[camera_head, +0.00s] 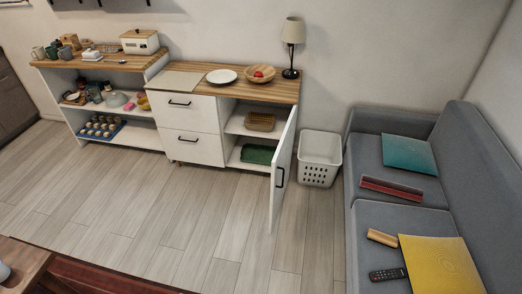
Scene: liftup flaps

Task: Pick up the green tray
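A green tray (258,154) lies on the bottom shelf of the white cabinet (193,145), behind its open door (284,165). The door stands swung out toward the room and hides part of the cabinet's right side. A brown basket (260,121) sits on the shelf above the tray. Neither of my grippers is in view.
A white laundry basket (320,158) stands right of the open door. A grey sofa (375,220) with cushions and a remote (388,275) is at the right. A wooden table edge (28,262) is at the lower left. The floor (190,220) before the cabinet is clear.

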